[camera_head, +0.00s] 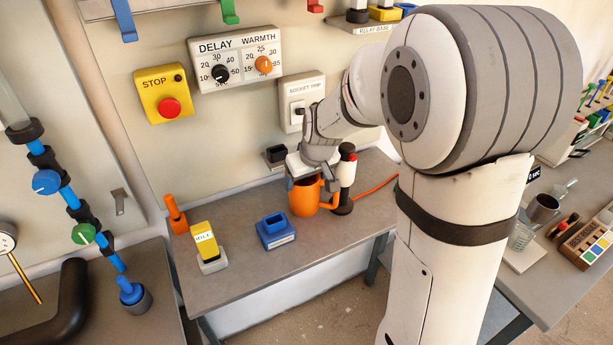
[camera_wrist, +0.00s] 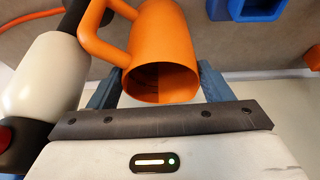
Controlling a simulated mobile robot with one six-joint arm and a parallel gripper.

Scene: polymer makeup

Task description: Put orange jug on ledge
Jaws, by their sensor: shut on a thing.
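The orange jug (camera_head: 304,197) is upright at the bench in the head view, with its handle toward the right. My gripper (camera_head: 303,179) is above it, with its fingers down at the jug's rim. In the wrist view the jug (camera_wrist: 165,55) sits between the two fingers of my gripper (camera_wrist: 160,88), its open mouth toward the camera and its handle at the left. The gripper is shut on the jug. I cannot tell whether the jug's base touches the bench. No ledge can be made out with certainty; a shelf marked RELAY BASE (camera_head: 372,29) is at the top.
A blue holder (camera_head: 275,231), a yellow block (camera_head: 207,243) and an orange item (camera_head: 175,214) stand left on the grey bench (camera_head: 240,287). The bench front is clear.

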